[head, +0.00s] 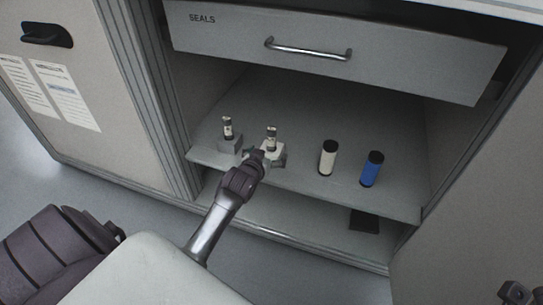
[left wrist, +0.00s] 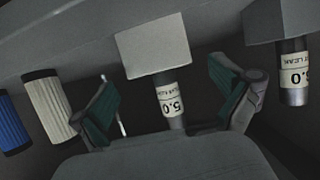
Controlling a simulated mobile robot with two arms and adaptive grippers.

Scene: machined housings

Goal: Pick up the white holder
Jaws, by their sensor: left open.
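The white holder (head: 271,149) stands on the cabinet shelf and carries a small labelled vial (head: 271,133). In the left wrist view the white holder (left wrist: 152,46) appears upside down, with its vial (left wrist: 172,98) marked "5.0". My left gripper (head: 267,158) is at the front of the white holder. In the left wrist view its green-padded fingers (left wrist: 172,95) are spread, one on each side of the vial. Contact cannot be told. A dark jointed part (head: 515,292) at the lower right edge may be my right gripper; its jaws are not readable.
A grey holder (head: 229,145) with a similar vial stands close left of the white one. A white cylinder (head: 328,157) and a blue cylinder (head: 371,169) stand to the right. The "SEALS" drawer (head: 330,50) overhangs the shelf (head: 305,183). The shelf behind is clear.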

